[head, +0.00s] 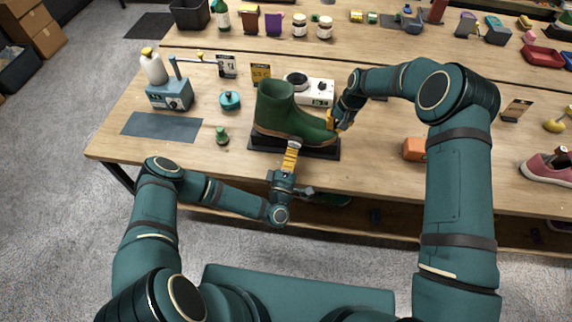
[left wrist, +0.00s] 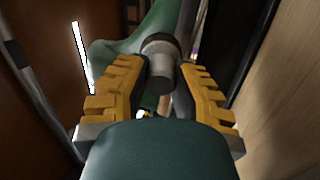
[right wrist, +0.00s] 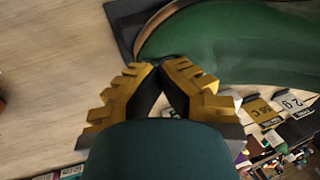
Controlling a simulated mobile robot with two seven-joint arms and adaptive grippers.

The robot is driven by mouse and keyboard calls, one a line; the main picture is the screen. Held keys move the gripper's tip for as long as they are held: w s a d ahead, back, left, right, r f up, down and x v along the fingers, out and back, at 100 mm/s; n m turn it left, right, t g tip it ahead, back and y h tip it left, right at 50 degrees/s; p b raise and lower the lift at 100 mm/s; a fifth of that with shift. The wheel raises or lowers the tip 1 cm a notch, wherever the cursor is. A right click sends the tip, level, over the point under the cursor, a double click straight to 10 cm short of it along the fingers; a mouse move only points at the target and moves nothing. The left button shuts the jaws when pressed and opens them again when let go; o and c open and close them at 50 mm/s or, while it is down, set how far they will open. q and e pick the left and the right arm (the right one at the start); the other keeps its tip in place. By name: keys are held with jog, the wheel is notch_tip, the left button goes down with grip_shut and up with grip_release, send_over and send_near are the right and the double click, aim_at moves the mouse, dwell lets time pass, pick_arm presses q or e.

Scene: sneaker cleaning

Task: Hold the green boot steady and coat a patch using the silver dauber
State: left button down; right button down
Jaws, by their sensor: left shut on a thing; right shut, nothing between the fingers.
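The green boot (head: 277,110) stands upright on a dark flat stand (head: 325,152), its toe pointing right. My left gripper (head: 292,148) is in front of the boot, at the stand's near edge. In the left wrist view it is shut on a grey cylinder with a dark top, seemingly the silver dauber (left wrist: 160,67), with the boot's green (left wrist: 130,47) just beyond. Whether the dauber touches the boot is unclear. My right gripper (head: 333,122) is shut and empty beside the boot's toe; the right wrist view shows the boot (right wrist: 235,42) just beyond its tips.
A white device (head: 318,92) and a yellow-black card (head: 261,74) stand behind the boot. A small green bottle (head: 222,136), a teal pot (head: 229,100) and a grey mat (head: 160,127) are to the left. An orange block (head: 414,150) sits to the right.

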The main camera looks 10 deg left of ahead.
pick_arm(q)
jog(key=shift+w+f, duration=0.1)
jog(key=shift+a, duration=0.1)
jog(key=shift+a+r, duration=0.2)
jog(key=shift+a, duration=1.3)
jog(key=shift+w, duration=0.2)
jog(key=shift+a, duration=0.1)
jog(key=shift+a+r, duration=0.15)
jog(key=shift+a, duration=0.65)
jog(key=shift+a+r, duration=0.1)
jog(key=shift+a, duration=0.65)
jog(key=shift+w, duration=0.15)
